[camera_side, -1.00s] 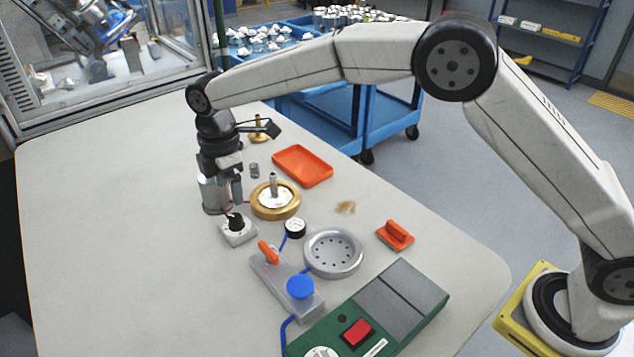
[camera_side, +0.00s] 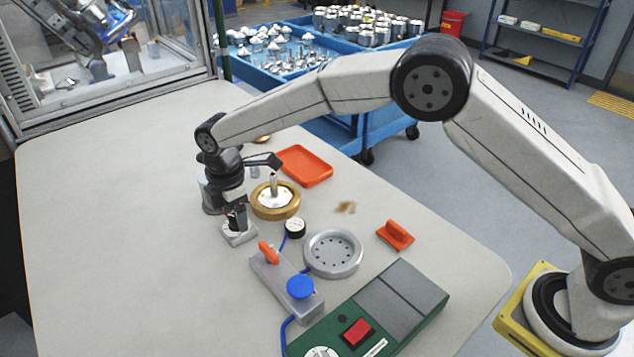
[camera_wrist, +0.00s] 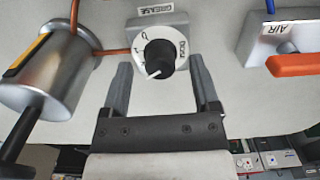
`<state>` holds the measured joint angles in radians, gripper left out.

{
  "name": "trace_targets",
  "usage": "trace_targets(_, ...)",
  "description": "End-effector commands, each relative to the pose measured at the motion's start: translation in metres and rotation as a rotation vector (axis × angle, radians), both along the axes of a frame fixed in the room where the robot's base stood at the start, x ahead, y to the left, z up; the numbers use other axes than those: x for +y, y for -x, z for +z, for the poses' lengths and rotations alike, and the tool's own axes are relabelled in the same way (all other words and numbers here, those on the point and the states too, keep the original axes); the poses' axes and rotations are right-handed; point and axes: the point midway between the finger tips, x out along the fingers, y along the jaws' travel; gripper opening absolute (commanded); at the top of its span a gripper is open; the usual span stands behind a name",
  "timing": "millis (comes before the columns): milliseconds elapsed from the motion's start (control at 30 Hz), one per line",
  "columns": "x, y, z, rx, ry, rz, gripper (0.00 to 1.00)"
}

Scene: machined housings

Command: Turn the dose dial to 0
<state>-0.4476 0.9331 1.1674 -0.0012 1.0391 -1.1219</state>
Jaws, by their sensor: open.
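The dose dial is a black knob (camera_wrist: 159,56) with a white pointer line, on a white disc marked "DOSE" on a grey block labelled "GREASE". In the wrist view the pointer line aims to the lower left; the scale marks are too small to read surely. My gripper (camera_wrist: 164,76) is open, with one finger on each side of the block's lower part and the knob between and just beyond the fingertips. In the side view my gripper (camera_side: 237,216) is low over the dial block (camera_side: 239,235), mostly hiding the knob. I see no clear contact.
A silver cylinder (camera_wrist: 48,75) with an orange tube stands close left of the dial in the wrist view. The air valve block (camera_wrist: 270,40) with an orange lever (camera_wrist: 292,65) is at right. A brass ring fixture (camera_side: 275,208) and an orange tray (camera_side: 305,166) stand nearby.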

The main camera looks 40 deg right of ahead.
Motion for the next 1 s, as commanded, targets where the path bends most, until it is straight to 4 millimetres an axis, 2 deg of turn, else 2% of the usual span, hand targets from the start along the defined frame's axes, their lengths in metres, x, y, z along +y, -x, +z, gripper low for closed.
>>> trace_targets(100,-0.0001,0.0002,-0.0066,0.0,0.0,0.0,0.78)
trace_targets(400,-0.0001,0.0002,-0.0079,0.0,0.0,0.0,0.78)
trace_targets(467,-0.0001,0.0002,-0.0078,0.0,0.0,0.0,0.59)
trace_targets(600,-0.0001,0.0002,-0.0077,0.0,0.0,0.0,0.15)
trace_targets(633,-0.0001,0.0002,-0.0077,0.0,0.0,0.0,0.05)
trace_targets(667,-0.0001,0.0001,-0.0076,0.0,0.0,0.0,0.0)
trace_targets(1000,0.0,0.0,-0.0073,0.0,0.0,-0.024,0.0)
